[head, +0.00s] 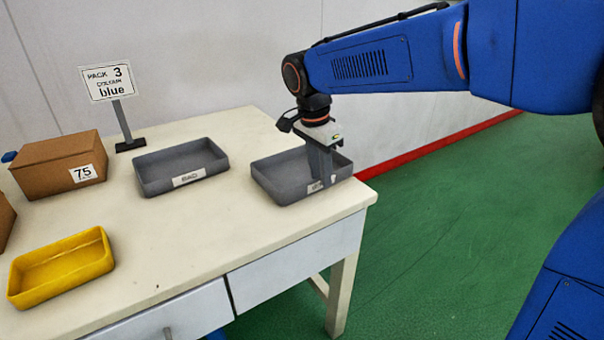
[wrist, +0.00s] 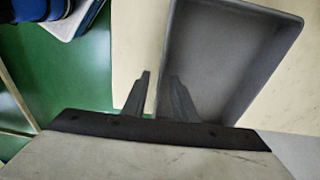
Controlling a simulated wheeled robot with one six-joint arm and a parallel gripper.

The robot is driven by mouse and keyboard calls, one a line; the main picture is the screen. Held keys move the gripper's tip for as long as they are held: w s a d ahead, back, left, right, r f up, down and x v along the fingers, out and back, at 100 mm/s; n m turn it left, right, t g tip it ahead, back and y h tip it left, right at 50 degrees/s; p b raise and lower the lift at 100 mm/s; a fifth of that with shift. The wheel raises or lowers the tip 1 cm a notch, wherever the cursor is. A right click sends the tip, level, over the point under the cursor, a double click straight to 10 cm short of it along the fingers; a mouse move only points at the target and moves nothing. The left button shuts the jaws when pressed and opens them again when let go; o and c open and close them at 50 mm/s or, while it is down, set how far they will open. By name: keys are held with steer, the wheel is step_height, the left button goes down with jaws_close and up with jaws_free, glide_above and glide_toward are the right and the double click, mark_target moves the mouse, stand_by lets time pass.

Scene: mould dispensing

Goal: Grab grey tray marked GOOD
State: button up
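A grey tray (head: 275,185) sits near the right end of the table, empty. The white label on its front wall is mostly covered by my gripper, so I cannot read the word. My gripper (head: 328,183) points down at this tray's front right wall. In the wrist view, the two fingers of my gripper (wrist: 160,76) stand apart, with the tray's wall running between them. The tray's bare grey floor (wrist: 230,60) fills the right of that view. A second grey tray (head: 160,170), labelled BAD, stands to the left, empty.
A yellow tray (head: 60,268) is at the front left of the table. A cardboard box (head: 50,165) marked 75 and a sign (head: 108,82) reading PACK 3 COLOUR blue stand at the back left. The table (head: 200,240) is clear between the trays.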

steer(key=shift+d+f, duration=0.1)
steer(key=shift+f, duration=0.8)
jaws_close()
steer(key=shift+w+r, duration=0.1)
steer(key=shift+r, duration=0.05)
